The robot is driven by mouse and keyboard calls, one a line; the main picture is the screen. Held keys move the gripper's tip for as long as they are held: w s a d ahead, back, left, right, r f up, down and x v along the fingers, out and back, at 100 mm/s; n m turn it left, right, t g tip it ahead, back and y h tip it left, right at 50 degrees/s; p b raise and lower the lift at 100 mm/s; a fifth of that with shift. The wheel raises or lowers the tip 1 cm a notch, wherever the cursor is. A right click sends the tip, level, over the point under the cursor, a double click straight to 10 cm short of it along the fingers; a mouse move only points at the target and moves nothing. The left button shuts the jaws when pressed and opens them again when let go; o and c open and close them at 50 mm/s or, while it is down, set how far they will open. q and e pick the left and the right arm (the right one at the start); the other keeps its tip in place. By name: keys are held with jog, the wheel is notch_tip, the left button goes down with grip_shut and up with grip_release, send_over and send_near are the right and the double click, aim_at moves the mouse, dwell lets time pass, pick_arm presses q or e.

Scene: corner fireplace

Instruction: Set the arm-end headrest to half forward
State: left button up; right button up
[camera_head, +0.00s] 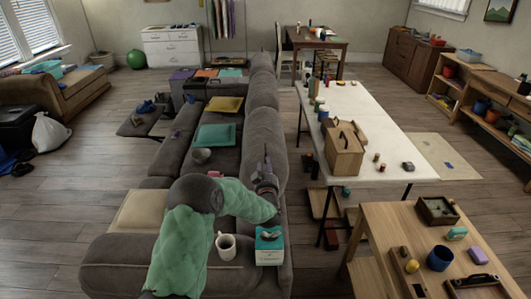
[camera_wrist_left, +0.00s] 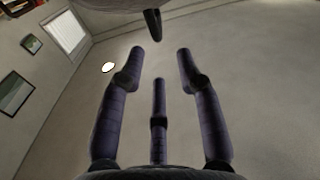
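The grey sofa's back runs away from me with several headrest cushions in a row. The headrest nearest the sofa's near arm (camera_head: 263,128) rises as a rounded grey pad; its lower part is partly hidden by my gripper. My left gripper (camera_head: 267,157) is right in front of it in the head view, fingers pointing up. I cannot tell whether they touch. In the left wrist view the dark fingers (camera_wrist_left: 159,75) are spread apart with nothing between them. A grey surface and a short dark piece show at that view's top edge. My right gripper is in neither view.
A white mug (camera_head: 226,246) and a teal-and-white tissue box (camera_head: 269,246) stand on the sofa's near arm, close below my left arm. A wooden table (camera_head: 390,220) is at the near right.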

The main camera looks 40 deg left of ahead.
aim_at(266, 151)
pick_arm(q)
jog(key=b+x, duration=0.1)
jog(key=x, duration=0.8)
jog(key=shift+w+f, duration=0.1)
jog(key=shift+w, duration=0.15)
grip_shut()
jog(key=shift+a, duration=0.1)
